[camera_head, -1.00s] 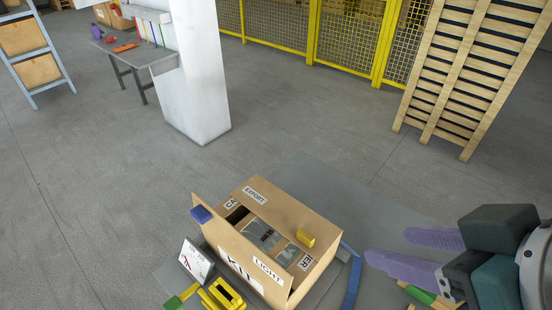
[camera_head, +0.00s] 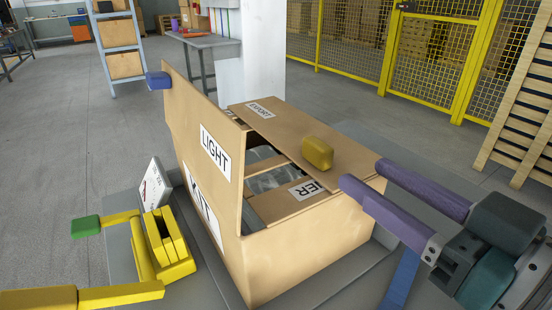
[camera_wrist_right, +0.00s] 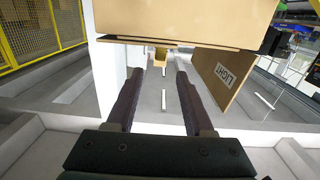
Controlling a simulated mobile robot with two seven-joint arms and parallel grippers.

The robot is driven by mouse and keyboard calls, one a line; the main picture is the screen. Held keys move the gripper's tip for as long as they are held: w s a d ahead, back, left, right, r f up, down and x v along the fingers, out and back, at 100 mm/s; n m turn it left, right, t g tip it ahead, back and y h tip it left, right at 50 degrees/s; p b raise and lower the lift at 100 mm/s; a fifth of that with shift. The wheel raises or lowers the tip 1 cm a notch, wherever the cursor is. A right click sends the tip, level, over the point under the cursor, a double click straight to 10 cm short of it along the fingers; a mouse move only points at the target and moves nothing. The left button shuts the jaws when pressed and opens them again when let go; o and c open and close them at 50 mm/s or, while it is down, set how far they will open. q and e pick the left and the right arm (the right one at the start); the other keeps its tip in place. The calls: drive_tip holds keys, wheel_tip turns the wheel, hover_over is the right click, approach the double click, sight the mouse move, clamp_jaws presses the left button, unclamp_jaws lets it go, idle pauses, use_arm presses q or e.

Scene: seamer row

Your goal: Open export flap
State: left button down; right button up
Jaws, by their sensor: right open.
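A cardboard box (camera_head: 300,255) stands on a grey surface in the head view. Its EXPORT flap (camera_head: 285,130) lies over the top, with a yellow tab (camera_head: 317,152) at its edge. The LIGHT flap (camera_head: 187,125) stands raised and carries a blue tab (camera_head: 158,80). My right gripper (camera_head: 363,172) is open, its purple fingers at the box's right side, apart from the yellow tab. In the right wrist view, the yellow tab (camera_wrist_right: 161,55) appears just beyond the empty gap between the fingertips (camera_wrist_right: 159,74). My left gripper is not visible.
A yellow tool with a green end (camera_head: 85,226) and a small white sign (camera_head: 154,186) stand left of the box. A blue strip (camera_head: 402,278) hangs by its right side. A white pillar (camera_head: 262,60) and yellow mesh fence (camera_head: 440,60) are behind.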

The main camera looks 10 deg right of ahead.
sight(329, 156)
drive_tip(key=x, duration=0.5)
drive_tip(key=b+x, duration=0.1)
drive_tip(key=x, duration=0.4)
drive_tip(key=shift+f+b, duration=0.2)
drive_tip(key=shift+b, duration=0.1)
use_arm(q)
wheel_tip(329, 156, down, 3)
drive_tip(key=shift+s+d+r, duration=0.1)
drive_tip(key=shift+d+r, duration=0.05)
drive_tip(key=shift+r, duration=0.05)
use_arm(e)
clamp_jaws()
idle(0.8)
